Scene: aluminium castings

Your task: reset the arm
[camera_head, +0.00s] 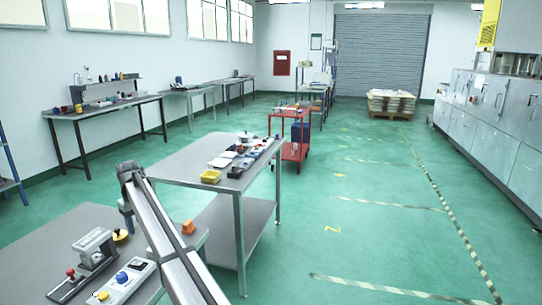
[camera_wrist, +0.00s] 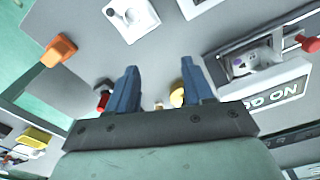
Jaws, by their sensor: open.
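My gripper (camera_wrist: 158,88) is open in the wrist view, its two blue fingers apart with nothing held between them. It hangs above the grey top of the near table (camera_wrist: 165,50). In the head view my arm reaches up from the bottom edge over the near table (camera_head: 60,225), and a blue finger (camera_head: 127,217) shows beside the arm; the rest of the gripper is largely hidden. A red part (camera_wrist: 103,98) and a yellow part (camera_wrist: 176,88) show behind the fingers in the wrist view, partly covered by them.
The near table carries a clamp fixture (camera_head: 95,247) with a red knob, a button box (camera_head: 122,281) and an orange block (camera_head: 188,227). A second table (camera_head: 190,160) holds a yellow tray (camera_head: 210,176) and small items. A red cart (camera_head: 291,150) stands beyond; green floor at right is open.

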